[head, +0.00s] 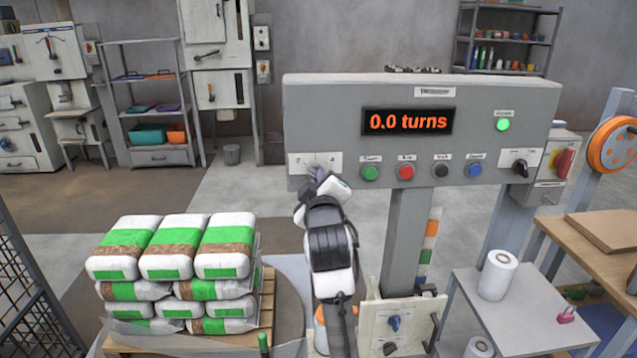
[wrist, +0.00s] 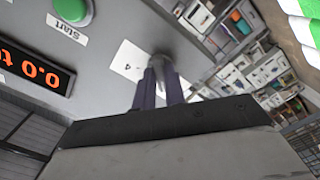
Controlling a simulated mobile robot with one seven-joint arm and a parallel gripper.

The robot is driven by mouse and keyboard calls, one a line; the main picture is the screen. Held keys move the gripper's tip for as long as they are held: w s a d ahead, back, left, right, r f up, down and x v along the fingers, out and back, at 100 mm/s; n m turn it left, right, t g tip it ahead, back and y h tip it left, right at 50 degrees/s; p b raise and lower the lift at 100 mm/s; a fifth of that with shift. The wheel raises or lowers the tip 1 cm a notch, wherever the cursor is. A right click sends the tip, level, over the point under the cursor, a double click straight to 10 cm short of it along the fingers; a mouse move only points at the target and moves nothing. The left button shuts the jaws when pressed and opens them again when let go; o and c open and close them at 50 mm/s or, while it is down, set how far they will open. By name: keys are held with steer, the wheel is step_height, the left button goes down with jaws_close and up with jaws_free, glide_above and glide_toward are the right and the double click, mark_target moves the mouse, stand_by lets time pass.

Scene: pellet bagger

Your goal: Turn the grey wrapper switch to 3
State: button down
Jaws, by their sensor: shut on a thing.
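The grey wrapper switch (wrist: 164,64) sits at the left end of the grey control panel (head: 470,100). My gripper (head: 318,178) reaches up to it from below and is shut on its knob. In the wrist view, the two dark fingers of my gripper (wrist: 160,82) close around the knob. The switch's white plate (head: 329,159) is partly covered by my gripper, and a 4 shows on it in the wrist view. The pointer is hidden, so I cannot tell the setting. The panel display (head: 409,122) reads 0.0 turns.
Green (head: 371,173), red (head: 406,172), black and blue buttons line the panel right of my gripper. A black rotary switch (head: 520,167) is at the right end. Stacked bags (head: 175,248) stand on a pallet at left. A small table (head: 520,315) holds a white roll (head: 497,275).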

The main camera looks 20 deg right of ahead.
steer(key=shift+a+f+m+p, duration=0.1)
steer(key=shift+m+p, duration=0.65)
steer(key=shift+m, duration=1.7)
steer(key=shift+a+m+p, duration=0.1)
steer(key=shift+m+p, duration=0.65)
steer(key=shift+m, duration=1.7)
steer(key=shift+d, duration=0.1)
steer(key=c, duration=1.5)
jaws_free()
steer(key=shift+o, duration=0.2)
